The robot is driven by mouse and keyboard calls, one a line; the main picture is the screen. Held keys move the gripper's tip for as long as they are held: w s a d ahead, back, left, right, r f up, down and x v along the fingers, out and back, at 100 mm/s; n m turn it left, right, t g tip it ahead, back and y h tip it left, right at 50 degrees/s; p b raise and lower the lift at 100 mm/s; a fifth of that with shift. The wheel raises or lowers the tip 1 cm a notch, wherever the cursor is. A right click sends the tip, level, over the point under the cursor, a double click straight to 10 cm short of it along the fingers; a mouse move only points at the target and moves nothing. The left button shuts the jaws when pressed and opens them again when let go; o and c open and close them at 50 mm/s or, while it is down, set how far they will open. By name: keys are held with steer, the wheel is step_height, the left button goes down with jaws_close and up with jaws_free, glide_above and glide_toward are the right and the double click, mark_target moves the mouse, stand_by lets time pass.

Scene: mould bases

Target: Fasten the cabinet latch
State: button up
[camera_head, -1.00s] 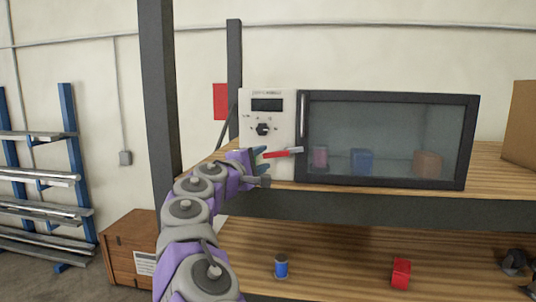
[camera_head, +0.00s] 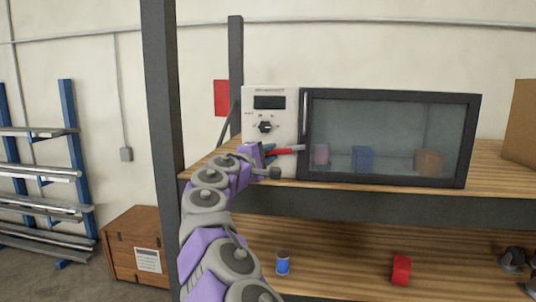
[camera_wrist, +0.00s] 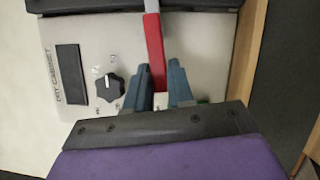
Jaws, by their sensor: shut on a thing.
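The cabinet latch has a red handle (camera_head: 280,152) with a pale metal end (camera_head: 297,148) reaching right to the dark door frame. It lies nearly level across the lower part of the panel's right side. My gripper (camera_head: 266,152) is at the handle's left end, in front of the panel. In the wrist view the blue-grey fingers of my gripper (camera_wrist: 165,82) stand on both sides of the red handle (camera_wrist: 153,50) and are shut on it. The dry cabinet (camera_head: 284,110) has a glass door (camera_head: 385,120) that looks closed. Whether the latch is engaged I cannot tell.
A black knob (camera_head: 265,127) and a display (camera_head: 269,102) sit on the panel above the handle. Several blocks show behind the glass. The cabinet stands on a wooden shelf (camera_head: 485,160); a dark post (camera_head: 161,100) rises left of my arm.

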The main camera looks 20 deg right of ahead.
steer(key=shift+s+d, duration=0.1)
steer(key=shift+d, duration=0.25)
jaws_close()
steer(key=shift+r, duration=0.1)
steer(key=shift+r+m+g, duration=0.1)
steer(key=shift+m+g, duration=0.2)
steer(key=shift+m, duration=0.1)
steer(key=shift+d+r+m+y, duration=0.1)
steer(key=shift+m+y, duration=0.2)
steer(key=shift+m, duration=0.3)
steer(key=shift+d, duration=0.4)
steer(key=shift+o, duration=1.1)
jaws_free()
steer(key=o, duration=0.3)
steer(key=shift+d, duration=0.55)
steer(key=shift+o, duration=0.2)
